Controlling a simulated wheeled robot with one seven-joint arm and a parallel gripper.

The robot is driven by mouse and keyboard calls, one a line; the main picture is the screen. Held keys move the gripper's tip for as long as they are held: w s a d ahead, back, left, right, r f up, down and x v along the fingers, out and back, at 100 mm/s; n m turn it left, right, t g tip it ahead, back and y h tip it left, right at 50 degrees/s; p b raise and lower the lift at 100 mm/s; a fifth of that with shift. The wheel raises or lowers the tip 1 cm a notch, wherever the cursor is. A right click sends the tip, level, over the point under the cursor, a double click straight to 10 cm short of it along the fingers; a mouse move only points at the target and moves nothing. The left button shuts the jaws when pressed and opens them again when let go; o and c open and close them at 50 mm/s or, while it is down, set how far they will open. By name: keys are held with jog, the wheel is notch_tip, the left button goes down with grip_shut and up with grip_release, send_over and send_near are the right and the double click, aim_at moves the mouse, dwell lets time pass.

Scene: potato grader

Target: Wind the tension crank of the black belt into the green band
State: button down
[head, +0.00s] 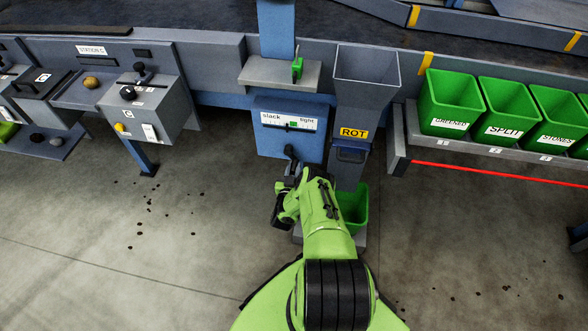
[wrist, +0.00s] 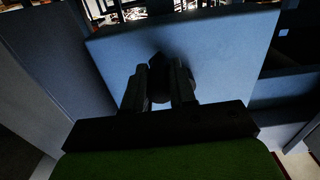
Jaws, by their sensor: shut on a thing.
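The tension crank (head: 290,153) is a dark arm on the front of a blue box (head: 270,146) below the belt frame. The gauge (head: 289,122) above it is a white strip marked slack at left and tight at right, with a small green band (head: 293,125) right of its middle. I cannot make out the pointer for certain. In the wrist view the crank's dark end (wrist: 158,64) stands between my two black fingers, in front of the blue panel (wrist: 215,55). My gripper (wrist: 161,88) is shut on the crank; my arm hides part of it in the head view.
A grey chute marked ROT (head: 366,70) stands just right of the crank, with a green bin (head: 353,205) below it. A shelf (head: 270,73) with a green-handled item (head: 297,69) is above. Station C controls (head: 140,95) are at left. Open floor lies at lower left.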

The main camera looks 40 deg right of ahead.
jog(key=shift+w+a+f+m, duration=0.15)
jog(key=shift+w+a+m, duration=0.2)
jog(key=shift+m, duration=0.9)
jog(key=shift+w+a+f+m, duration=0.2)
jog(key=shift+w+m, duration=0.3)
jog(key=shift+m, duration=0.7)
jog(key=shift+w+a+f+m, duration=0.1)
jog(key=shift+w+a+m, duration=0.3)
jog(key=shift+m, duration=0.85)
jog(key=c, duration=0.9)
grip_release()
jog(key=shift+f, duration=0.1)
